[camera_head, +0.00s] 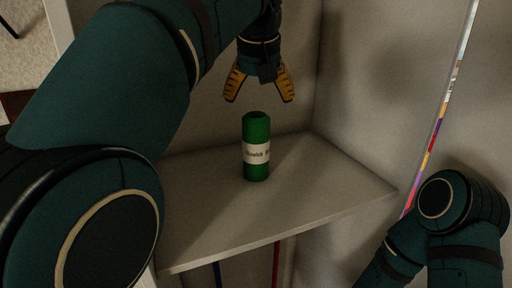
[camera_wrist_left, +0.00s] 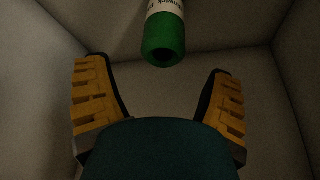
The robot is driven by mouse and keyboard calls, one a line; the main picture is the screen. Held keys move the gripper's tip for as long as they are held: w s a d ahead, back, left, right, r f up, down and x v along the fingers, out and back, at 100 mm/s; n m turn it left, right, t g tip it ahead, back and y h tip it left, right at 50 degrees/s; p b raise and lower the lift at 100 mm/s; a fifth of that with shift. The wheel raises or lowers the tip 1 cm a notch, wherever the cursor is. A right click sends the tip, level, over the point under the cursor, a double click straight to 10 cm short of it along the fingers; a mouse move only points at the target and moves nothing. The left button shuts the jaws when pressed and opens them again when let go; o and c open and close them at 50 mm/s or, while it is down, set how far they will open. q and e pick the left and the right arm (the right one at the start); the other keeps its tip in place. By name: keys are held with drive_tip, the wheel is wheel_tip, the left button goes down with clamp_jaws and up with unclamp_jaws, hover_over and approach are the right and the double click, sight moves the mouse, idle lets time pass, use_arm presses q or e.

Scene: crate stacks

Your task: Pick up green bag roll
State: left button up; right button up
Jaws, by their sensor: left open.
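The green bag roll (camera_head: 257,169) stands upright on a pale shelf (camera_head: 330,185) in the head view, with a white printed label around its middle. In the left wrist view the green bag roll (camera_wrist_left: 163,38) shows at the top centre, its hollow end towards the camera. My left gripper (camera_head: 259,98) is open and empty, with its yellow fingers pointing down, above the roll in the head view and apart from it. Its spread fingers (camera_wrist_left: 160,95) show at both sides of the left wrist view, with nothing between them. My right gripper is out of view; only part of that arm shows.
Pale walls (camera_head: 355,60) close in the shelf at the back and right. The shelf's front edge (camera_head: 290,238) is open, with a blue and a red upright below it. The shelf around the roll is clear.

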sight(259, 120)
use_arm(q)
drive_tip(key=x, duration=0.4)
drive_tip(key=w+x, duration=0.1)
drive_tip(key=x, duration=0.3)
drive_tip(key=shift+r, duration=0.15)
drive_tip(key=shift+s, duration=0.1)
drive_tip(key=shift+c, duration=0.3)
drive_tip(key=c, duration=1.1)
